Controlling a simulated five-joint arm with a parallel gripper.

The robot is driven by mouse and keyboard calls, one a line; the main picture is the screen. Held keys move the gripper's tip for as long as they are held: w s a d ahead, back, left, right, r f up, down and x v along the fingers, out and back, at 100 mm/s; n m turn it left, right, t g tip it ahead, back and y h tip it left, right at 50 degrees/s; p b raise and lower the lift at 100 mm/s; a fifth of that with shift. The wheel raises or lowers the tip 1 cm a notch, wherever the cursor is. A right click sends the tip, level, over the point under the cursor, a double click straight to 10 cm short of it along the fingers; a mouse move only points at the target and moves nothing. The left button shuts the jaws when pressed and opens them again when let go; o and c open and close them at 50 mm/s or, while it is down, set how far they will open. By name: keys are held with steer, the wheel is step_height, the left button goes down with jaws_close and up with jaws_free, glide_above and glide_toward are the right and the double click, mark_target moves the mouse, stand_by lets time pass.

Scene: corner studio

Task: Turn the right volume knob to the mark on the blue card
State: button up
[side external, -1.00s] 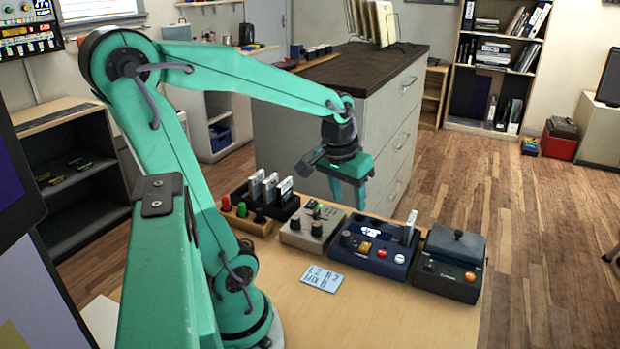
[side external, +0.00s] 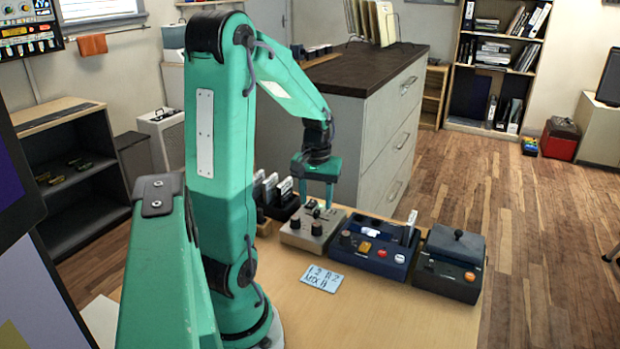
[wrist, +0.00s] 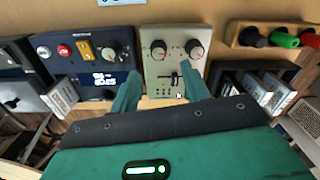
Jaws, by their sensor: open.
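A grey mixer box (side external: 307,240) stands on the bench with two dark knobs and a slider. The right knob (side external: 316,229) is beside the left knob (side external: 294,223). In the wrist view, seen from the opposite side, the right knob (wrist: 158,48) appears on the left and the left knob (wrist: 194,48) on the right; both have red dial markings. The blue card (side external: 321,278) lies flat in front of the mixer, with handwriting including "R 2" and "MIX". My gripper (side external: 317,197) is open and empty above the mixer's rear, its fingers pointing down and apart from both knobs.
A dark blue console (side external: 372,252) with buttons and an upright card stands right of the mixer, then a dark box (side external: 450,262) with a lever. The bench front is clear.

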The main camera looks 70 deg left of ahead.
mark_target(316, 224)
steer(key=shift+d+f, duration=0.1)
steer(key=shift+f, duration=3.7)
steer(key=shift+c, duration=0.3)
steer(key=c, duration=0.9)
